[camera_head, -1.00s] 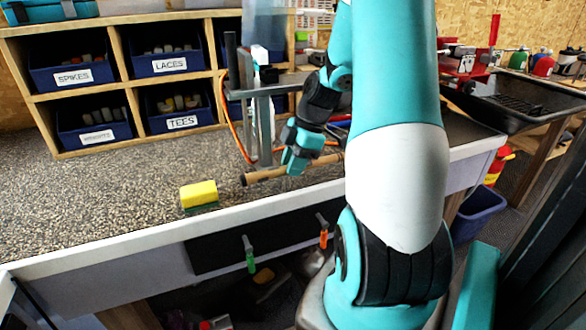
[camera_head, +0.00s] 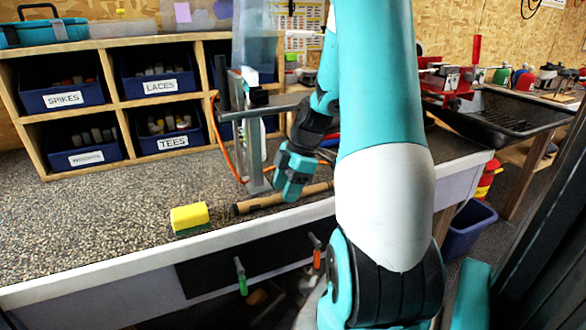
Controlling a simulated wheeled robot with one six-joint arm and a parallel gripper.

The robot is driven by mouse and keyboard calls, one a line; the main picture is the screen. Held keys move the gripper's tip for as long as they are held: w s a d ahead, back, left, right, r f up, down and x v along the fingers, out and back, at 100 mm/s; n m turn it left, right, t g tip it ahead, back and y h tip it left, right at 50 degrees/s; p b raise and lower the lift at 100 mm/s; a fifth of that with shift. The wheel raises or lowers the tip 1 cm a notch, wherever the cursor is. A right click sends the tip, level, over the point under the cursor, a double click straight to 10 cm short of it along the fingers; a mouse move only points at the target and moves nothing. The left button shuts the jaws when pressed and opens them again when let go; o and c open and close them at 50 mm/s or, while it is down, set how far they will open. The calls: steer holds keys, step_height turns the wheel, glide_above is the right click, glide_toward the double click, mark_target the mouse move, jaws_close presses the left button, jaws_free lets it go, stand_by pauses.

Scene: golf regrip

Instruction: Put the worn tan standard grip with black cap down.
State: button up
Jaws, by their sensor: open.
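The worn tan grip (camera_head: 280,200) lies on the speckled worktop near its front edge, with its dark cap end (camera_head: 237,209) toward the left. Its right end runs toward my arm, which hides what lies behind it. My gripper (camera_head: 287,196) is open, pointing down at the middle of the grip, very close to it. I cannot tell whether the fingers still touch it.
A yellow and green sponge (camera_head: 189,217) lies left of the grip. A grey metal stand (camera_head: 254,140) with an orange hose is just behind. Labelled blue bins (camera_head: 85,158) fill the wooden shelf. The worktop (camera_head: 110,215) at left is clear.

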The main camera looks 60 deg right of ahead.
steer(key=v, duration=1)
steer(key=shift+r, duration=0.35)
stand_by(0.6)
